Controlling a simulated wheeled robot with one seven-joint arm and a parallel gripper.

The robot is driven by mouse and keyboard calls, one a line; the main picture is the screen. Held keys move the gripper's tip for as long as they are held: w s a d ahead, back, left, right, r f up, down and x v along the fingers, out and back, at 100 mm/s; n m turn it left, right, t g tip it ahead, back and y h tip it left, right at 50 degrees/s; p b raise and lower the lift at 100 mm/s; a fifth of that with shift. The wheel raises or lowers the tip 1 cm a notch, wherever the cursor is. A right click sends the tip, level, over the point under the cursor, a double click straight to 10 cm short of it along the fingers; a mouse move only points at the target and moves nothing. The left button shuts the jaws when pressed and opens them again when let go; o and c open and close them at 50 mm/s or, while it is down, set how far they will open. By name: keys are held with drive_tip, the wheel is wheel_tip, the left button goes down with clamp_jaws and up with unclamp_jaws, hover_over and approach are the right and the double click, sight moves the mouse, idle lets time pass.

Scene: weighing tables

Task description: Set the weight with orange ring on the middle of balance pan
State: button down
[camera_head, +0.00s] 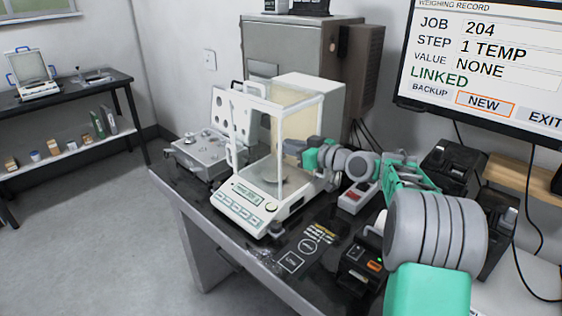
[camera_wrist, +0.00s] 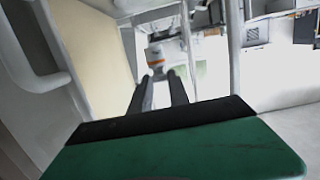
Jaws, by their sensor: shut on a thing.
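The balance (camera_head: 248,203) is a white analytical balance with a clear glass draft shield, standing on the dark table. My gripper (camera_wrist: 161,74) reaches into the chamber from the right side; its wrist also shows in the head view beside the glass. Its two dark fingers are shut on a small grey-white weight with an orange ring (camera_wrist: 154,54). The pan (camera_head: 287,186) shows faintly low behind the front glass. The weight looks held above the pan, but the gap between them cannot be judged. In the head view the weight is hard to make out through the glass.
Frame posts of the shield (camera_wrist: 188,45) stand close to my fingers. A metal case (camera_head: 198,155) with an open lid sits left of the balance. A red-and-white device (camera_head: 355,197) and a black printer-like box (camera_head: 362,262) stand to the right, near my arm.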

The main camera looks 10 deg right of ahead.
drive_tip(key=shift+w+a+r, duration=0.1)
drive_tip(key=shift+w+a, duration=0.6)
drive_tip(key=shift+w, duration=0.15)
drive_tip(key=shift+w+a+f, duration=0.1)
drive_tip(key=shift+w+f, duration=0.05)
drive_tip(key=shift+f, duration=0.35)
drive_tip(key=shift+w+a+f, duration=0.1)
drive_tip(key=shift+f, duration=0.35)
wheel_tip(320, 180, down, 5)
drive_tip(key=shift+r, duration=0.1)
drive_tip(key=shift+w+f, duration=0.15)
drive_tip(key=shift+f, duration=0.2)
drive_tip(key=c, duration=1.2)
unclamp_jaws()
drive_tip(key=shift+c, duration=0.2)
drive_tip(key=shift+s+d, duration=0.2)
drive_tip(key=v, duration=1.1)
drive_tip(key=shift+s+b, duration=0.25)
drive_tip(key=shift+b, duration=0.05)
drive_tip(key=shift+d, duration=0.15)
